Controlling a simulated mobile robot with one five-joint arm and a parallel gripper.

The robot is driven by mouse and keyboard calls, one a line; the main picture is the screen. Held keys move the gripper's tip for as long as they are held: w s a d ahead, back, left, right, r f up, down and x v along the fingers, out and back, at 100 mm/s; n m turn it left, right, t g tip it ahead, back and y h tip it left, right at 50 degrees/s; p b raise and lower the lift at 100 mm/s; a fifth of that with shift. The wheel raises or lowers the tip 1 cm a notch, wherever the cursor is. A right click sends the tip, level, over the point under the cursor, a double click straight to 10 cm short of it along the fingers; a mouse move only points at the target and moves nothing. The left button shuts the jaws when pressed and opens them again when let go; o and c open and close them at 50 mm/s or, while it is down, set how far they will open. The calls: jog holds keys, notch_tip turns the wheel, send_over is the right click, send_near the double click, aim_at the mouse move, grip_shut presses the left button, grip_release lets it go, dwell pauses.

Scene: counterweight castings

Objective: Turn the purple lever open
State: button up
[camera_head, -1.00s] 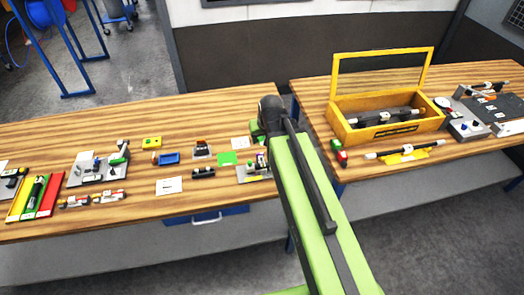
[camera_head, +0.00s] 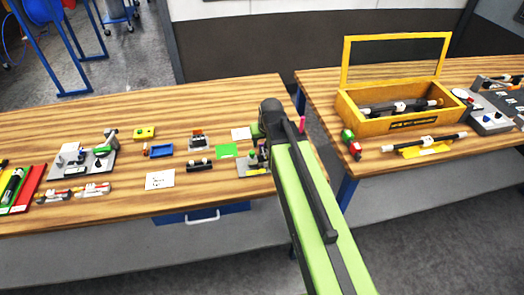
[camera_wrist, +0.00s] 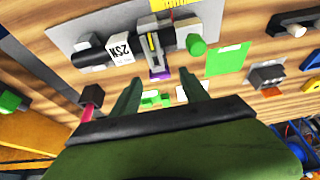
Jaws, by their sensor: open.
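The purple lever (camera_wrist: 160,75) shows in the wrist view as a small purple part at the near edge of a metal clamp on a grey fixture plate (camera_wrist: 68,43). A dark cylinder with a white "25N" label (camera_wrist: 122,50) and a green knob (camera_wrist: 196,45) flank the clamp. My gripper (camera_wrist: 163,92) is open and empty, its two green fingers apart, with the lever ahead of the gap between them. In the head view my arm partly covers the fixture (camera_head: 250,170) near the left table's right end, and I cannot make out the lever there.
A pink upright piece (camera_wrist: 90,108) is left of my fingers. A green square (camera_wrist: 227,61) and small fixtures lie to the right. In the head view, a yellow open box (camera_head: 375,126) and a barred yellow stand (camera_head: 425,152) occupy the right table (camera_head: 375,178). A gap separates the tables.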

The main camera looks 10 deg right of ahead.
jog(key=shift+b+x, duration=0.3)
jog(key=shift+x, duration=0.65)
jog(key=shift+r, duration=0.1)
grip_shut()
